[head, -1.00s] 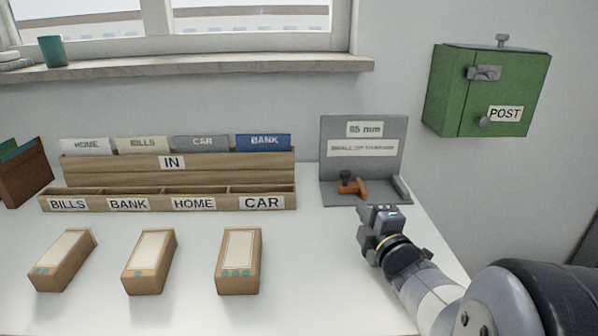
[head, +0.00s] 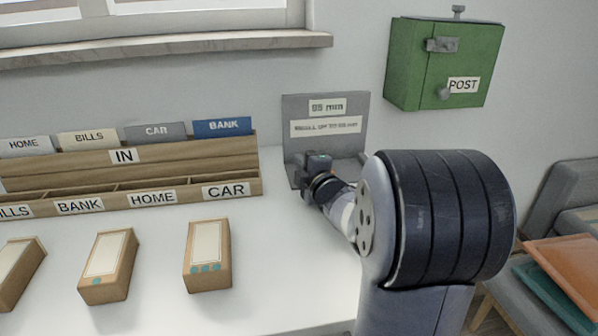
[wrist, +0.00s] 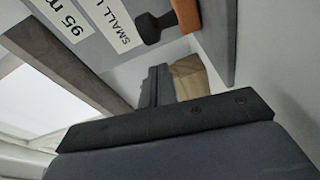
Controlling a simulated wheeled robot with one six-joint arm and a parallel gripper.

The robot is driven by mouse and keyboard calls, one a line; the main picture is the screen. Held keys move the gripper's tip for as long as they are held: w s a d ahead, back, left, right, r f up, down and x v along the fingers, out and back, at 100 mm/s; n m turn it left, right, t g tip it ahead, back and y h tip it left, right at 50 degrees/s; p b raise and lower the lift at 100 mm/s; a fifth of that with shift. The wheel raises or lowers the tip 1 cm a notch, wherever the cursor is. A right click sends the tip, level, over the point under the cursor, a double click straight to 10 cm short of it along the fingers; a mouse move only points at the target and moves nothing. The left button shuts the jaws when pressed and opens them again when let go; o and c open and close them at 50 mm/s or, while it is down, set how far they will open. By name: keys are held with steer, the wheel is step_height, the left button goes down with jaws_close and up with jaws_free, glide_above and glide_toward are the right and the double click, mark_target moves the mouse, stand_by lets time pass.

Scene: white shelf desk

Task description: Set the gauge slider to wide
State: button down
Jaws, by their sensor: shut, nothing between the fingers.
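The gauge (head: 352,108) is a grey upright panel on a grey base at the back right of the desk. Its upper label reads about "95 mm", its lower one begins "SMALL UP TO". My gripper (head: 317,163) is in front of the panel's lower left part and hides the slider in the head view. The wrist view shows the orange slider (wrist: 187,14) and a dark knob (wrist: 152,27) beside it, just beyond my shut, empty fingers (wrist: 158,72). I cannot tell whether they touch the knob.
A wooden sorter (head: 190,163) with labelled slots stands left of the gauge. Several small boxes (head: 207,255) lie in front of it. A green POST box (head: 410,85) hangs on the wall at right. A chair (head: 565,205) with folders stands beyond the desk's right side.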

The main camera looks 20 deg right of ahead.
steer(key=shift+w+d, duration=0.25)
steer(key=shift+d, duration=0.6)
steer(key=shift+f, duration=0.1)
steer(key=shift+d, duration=0.55)
steer(key=shift+a+b, duration=0.1)
steer(key=shift+b, duration=0.2)
